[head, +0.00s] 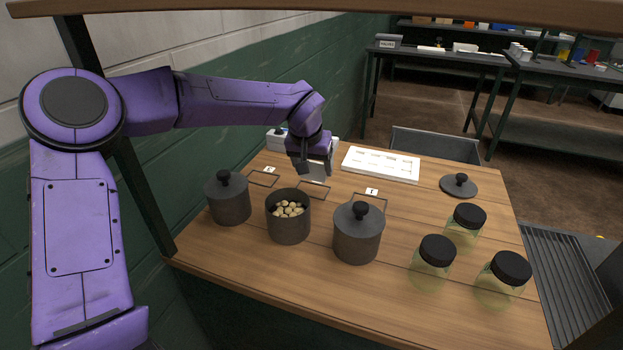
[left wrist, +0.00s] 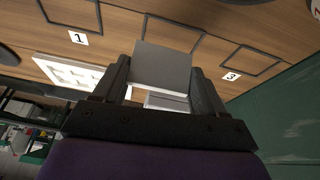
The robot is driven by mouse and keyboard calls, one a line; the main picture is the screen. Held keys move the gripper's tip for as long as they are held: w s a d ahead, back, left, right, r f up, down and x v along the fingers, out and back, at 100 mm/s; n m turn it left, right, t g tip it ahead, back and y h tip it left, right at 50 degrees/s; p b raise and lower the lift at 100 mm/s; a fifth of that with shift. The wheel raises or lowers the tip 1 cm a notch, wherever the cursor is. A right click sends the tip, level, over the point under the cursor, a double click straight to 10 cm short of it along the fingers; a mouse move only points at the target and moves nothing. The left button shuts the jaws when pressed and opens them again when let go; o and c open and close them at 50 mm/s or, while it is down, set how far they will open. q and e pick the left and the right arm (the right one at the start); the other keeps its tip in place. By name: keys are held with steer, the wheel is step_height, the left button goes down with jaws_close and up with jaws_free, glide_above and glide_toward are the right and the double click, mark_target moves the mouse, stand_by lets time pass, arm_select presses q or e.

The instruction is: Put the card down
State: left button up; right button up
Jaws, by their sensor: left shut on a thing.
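My left gripper (head: 313,165) is shut on a plain grey card (head: 316,173) and holds it above the back part of the wooden table. In the left wrist view the card (left wrist: 162,67) sits between the two fingers, its near face blank. Three dark rectangular outlines are on the table. The middle outline (head: 313,191), just in front of the held card, has no label beside it. A label "3" (head: 269,170) is by the left outline (head: 263,179) and a label "1" (head: 371,191) is by the right outline. My right gripper is not in view.
In front stand a lidded dark pot (head: 229,201), an open pot (head: 289,222) with pale round pieces, and another lidded pot (head: 357,237). A white tray (head: 381,164) lies behind. A loose lid (head: 459,185) and three black-capped jars (head: 433,262) are right. A wall borders the left.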

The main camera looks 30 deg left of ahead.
arm_select(q)
steer(key=shift+w+a+f, duration=0.25)
steer(key=shift+a+f, duration=0.05)
steer(key=shift+f, duration=0.2)
steer(key=shift+w+a+f, duration=0.25)
steer(key=shift+a+f, duration=0.05)
steer(key=shift+f, duration=0.15)
steer(key=x, duration=0.4)
steer(key=shift+s+a+f, duration=0.2)
steer(key=shift+s+f, duration=0.05)
steer(key=shift+s, duration=0.1)
steer(key=shift+r, duration=0.1)
steer(key=shift+s, duration=0.1)
steer(key=o, duration=1.1)
steer(key=v, duration=1.2)
steer(key=shift+p, duration=0.35)
